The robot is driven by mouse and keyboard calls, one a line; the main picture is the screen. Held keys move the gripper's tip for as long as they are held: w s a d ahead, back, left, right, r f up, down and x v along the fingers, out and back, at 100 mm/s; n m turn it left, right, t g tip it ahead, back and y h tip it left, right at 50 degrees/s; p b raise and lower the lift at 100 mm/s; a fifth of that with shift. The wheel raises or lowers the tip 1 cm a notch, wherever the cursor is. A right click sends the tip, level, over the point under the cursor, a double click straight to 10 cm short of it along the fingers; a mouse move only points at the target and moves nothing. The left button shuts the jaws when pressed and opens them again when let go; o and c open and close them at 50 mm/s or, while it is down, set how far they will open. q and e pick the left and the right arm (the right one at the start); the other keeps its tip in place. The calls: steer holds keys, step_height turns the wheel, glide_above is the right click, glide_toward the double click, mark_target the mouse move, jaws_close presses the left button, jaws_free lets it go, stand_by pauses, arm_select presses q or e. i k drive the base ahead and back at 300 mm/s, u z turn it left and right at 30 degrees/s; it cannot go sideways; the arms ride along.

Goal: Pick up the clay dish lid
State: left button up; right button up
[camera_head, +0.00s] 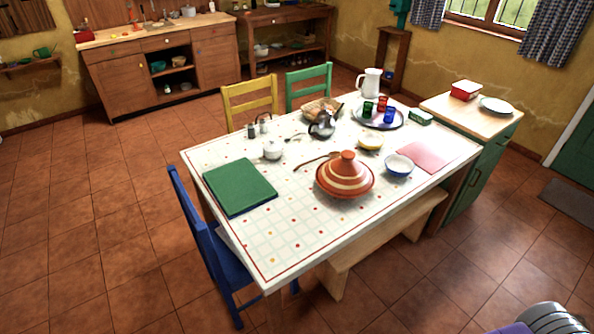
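The clay dish lid (346,172) is an orange-brown cone with cream bands and a knob on top. It sits on the round clay dish, towards the right half of the table (300,232). Only a little of the dish shows below the lid, and I cannot tell exactly where the two meet. Neither of my grippers can be made out in the head view. A grey ribbed part with a purple piece, apparently mine, shows at the bottom right corner, well away from the lid.
A wooden spoon (312,161) lies left of the lid. A green book (239,186) lies at left. A bench (385,241) runs along the near side; a blue chair (213,255) stands left.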

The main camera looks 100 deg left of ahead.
mark_target(344, 176)
steer(key=u, duration=4.05)
